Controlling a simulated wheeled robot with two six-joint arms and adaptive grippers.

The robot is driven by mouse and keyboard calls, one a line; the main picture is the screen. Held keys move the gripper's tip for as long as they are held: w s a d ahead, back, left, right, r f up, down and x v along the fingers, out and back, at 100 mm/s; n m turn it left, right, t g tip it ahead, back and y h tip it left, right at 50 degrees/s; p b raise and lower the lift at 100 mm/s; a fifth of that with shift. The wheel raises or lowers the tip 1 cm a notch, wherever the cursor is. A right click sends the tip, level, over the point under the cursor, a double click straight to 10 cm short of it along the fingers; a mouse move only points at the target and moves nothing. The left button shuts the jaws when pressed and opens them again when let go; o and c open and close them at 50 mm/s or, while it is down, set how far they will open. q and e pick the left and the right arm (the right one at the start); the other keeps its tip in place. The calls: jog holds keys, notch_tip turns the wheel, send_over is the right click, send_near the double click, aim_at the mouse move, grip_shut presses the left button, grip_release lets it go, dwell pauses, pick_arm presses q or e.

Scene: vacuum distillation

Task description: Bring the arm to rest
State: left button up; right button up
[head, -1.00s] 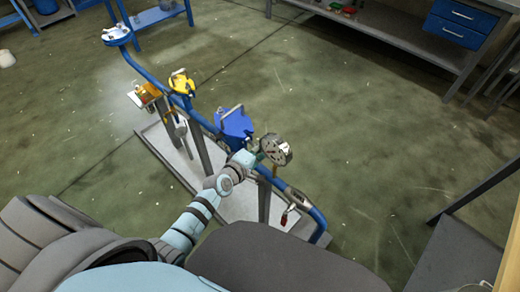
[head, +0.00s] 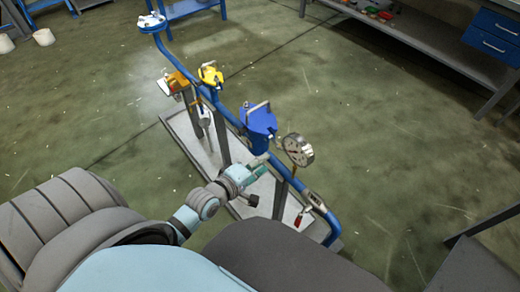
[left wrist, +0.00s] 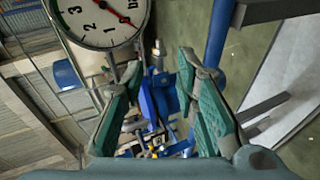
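My left gripper (head: 262,161) reaches in from the lower left of the head view, just left of the round pressure gauge (head: 297,149) on the blue pipe rig. In the left wrist view, the two green-padded fingers of the left gripper (left wrist: 162,72) are spread apart with nothing between them. The gauge (left wrist: 102,18) shows there at the upper left, beyond the left finger, with its red needle visible. My right gripper is in neither view.
The blue pipe (head: 231,117) carries a blue-lidded vessel (head: 259,120), yellow fittings (head: 210,74) and a red tag (head: 299,221). It stands on a pale base plate (head: 187,135). A grey bench (head: 400,45) stands at the back right. Green floor is clear around the rig.

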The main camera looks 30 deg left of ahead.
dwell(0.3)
pick_arm(q)
jog(key=s+a+f+m+g+y, duration=0.1)
jog(key=s+a+f+m+g, duration=0.1)
jog(key=s+f+m, duration=0.35)
jog(key=s+a+f+m+g, duration=0.1)
jog(key=s+f+m+g, duration=0.15)
jog(key=f, duration=0.65)
jog(key=s+a+f+m+g+y, duration=0.1)
jog(key=s+a+f+m, duration=0.2)
jog(key=f, duration=0.4)
jog(key=s+d+f+m+g, duration=0.1)
jog(key=s+f+g, duration=0.1)
jog(key=s, duration=0.6)
jog(key=s+d+f+m+g+p, duration=0.1)
jog(key=s+f+m+g, duration=0.1)
jog(key=s+f, duration=0.3)
jog(key=s+d+f+m+g, duration=0.1)
jog(key=s+f, duration=0.3)
jog(key=s, duration=0.7)
jog(key=shift+s+d+m+g, duration=0.15)
jog(key=shift+s+m+g, duration=0.15)
jog(key=shift+g, duration=0.55)
jog(key=shift+w, duration=0.1)
